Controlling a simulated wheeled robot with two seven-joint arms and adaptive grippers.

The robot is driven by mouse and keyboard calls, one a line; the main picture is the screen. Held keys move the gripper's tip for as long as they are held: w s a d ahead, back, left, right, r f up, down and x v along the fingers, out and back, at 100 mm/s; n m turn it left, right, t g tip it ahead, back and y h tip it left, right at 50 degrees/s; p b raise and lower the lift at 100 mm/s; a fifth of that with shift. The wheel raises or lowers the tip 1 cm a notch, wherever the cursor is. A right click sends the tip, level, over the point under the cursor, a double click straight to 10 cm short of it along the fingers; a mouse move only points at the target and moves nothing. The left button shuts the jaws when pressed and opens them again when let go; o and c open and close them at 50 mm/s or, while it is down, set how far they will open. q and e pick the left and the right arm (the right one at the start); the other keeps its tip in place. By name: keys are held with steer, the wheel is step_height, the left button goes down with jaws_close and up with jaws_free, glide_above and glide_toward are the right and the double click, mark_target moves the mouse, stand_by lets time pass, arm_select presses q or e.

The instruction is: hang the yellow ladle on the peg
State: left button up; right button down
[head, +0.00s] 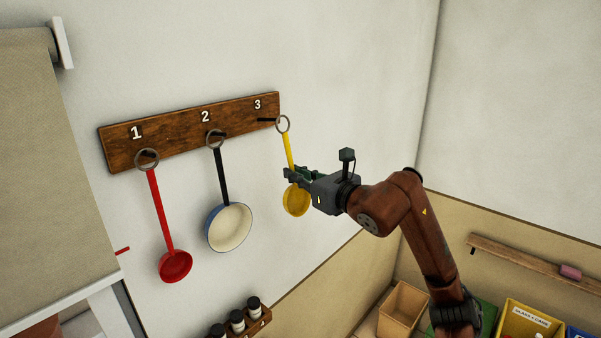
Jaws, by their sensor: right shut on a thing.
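The yellow ladle (289,150) hangs almost upright with its bowl (296,202) down and its metal ring (283,124) at the top. My right gripper (291,176) is shut on the ladle's handle, just above the bowl. The dark peg (266,120) under number 3 sticks out from the wooden board (170,137). The ring is at the peg's tip in the picture, slightly right of it; I cannot tell whether the peg passes through it. My left gripper is not in view.
A red ladle (161,212) hangs under number 1 and a blue-rimmed pan (229,227) under number 2, close to the left. A rack of dark jars (238,321) is below. Bins (529,322) and a narrow shelf (530,262) are at right.

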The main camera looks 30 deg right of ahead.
steer(key=shift+w+a+f+p, duration=0.2)
steer(key=shift+w+a, duration=0.1)
steer(key=shift+w, duration=0.55)
steer(key=shift+w+a+f+p, duration=0.2)
steer(key=shift+w+a, duration=0.15)
steer(key=shift+w, duration=0.55)
steer(key=shift+w+a+f+p, duration=0.1)
steer(key=shift+w+a+f, duration=0.15)
steer(key=shift+w, duration=0.6)
steer(key=c, duration=2)
jaws_free()
steer(key=shift+o, duration=0.3)
steer(key=shift+r, duration=0.1)
steer(key=shift+s, duration=0.1)
